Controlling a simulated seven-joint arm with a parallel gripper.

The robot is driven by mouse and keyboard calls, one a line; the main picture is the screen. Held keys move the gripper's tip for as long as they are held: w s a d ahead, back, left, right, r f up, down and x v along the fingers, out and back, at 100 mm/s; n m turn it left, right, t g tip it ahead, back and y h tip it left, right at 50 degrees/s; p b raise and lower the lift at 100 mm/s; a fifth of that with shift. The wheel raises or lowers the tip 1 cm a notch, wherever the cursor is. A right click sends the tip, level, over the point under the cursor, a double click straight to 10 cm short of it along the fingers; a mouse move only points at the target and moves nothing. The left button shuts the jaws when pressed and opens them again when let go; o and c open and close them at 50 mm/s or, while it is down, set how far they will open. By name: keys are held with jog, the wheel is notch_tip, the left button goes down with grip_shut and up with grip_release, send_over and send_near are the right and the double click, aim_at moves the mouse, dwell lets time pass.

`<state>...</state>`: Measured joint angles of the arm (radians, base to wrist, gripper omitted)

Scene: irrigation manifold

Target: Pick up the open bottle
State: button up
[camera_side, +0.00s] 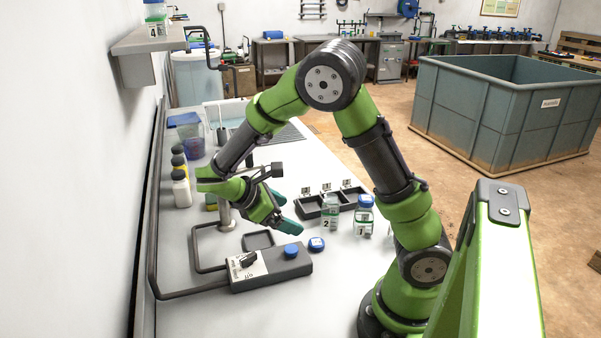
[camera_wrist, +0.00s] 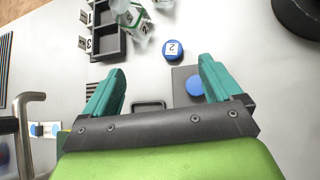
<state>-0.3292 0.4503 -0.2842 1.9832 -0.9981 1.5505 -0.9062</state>
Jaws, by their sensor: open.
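The open bottle (camera_side: 330,216) is clear with a green and white label marked 2 and has no cap. It stands upright on the bench in front of the dark tray. In the wrist view the open bottle (camera_wrist: 135,20) is at the top, beyond my fingertips and partly cut off. A blue cap marked 2 (camera_side: 316,243) lies flat on the bench beside it, also in the wrist view (camera_wrist: 172,49). My gripper (camera_side: 284,212) has teal fingers spread apart, with nothing between them in the wrist view (camera_wrist: 162,68). It is above the bench, left of the bottle.
A capped bottle marked 1 (camera_side: 364,217) stands close right of the open one. The compartment tray (camera_side: 306,209) is behind them. A grey control box (camera_side: 270,268) with a blue knob (camera_side: 291,250) lies nearer. Yellow and white bottles (camera_side: 181,190) stand by the wall.

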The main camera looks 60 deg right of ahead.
aim_at(330, 208)
jog(key=s+d+f+n+h, duration=0.1)
jog(key=d+f, duration=0.1)
jog(key=d, duration=0.2)
jog(key=s+d+f+n+h, duration=0.1)
jog(key=d+f, duration=0.1)
jog(key=d, duration=0.2)
jog(key=s+d+f+n+g+h, duration=0.1)
jog(key=d+f+h, duration=0.1)
jog(key=d, duration=0.2)
jog(key=shift+f, duration=0.1)
jog(key=x, duration=0.5)
jog(key=shift+s, duration=0.2)
jog(key=shift+r, duration=0.25)
jog(key=c, duration=1)
jog(key=shift+c, duration=0.2)
jog(key=shift+r, duration=0.1)
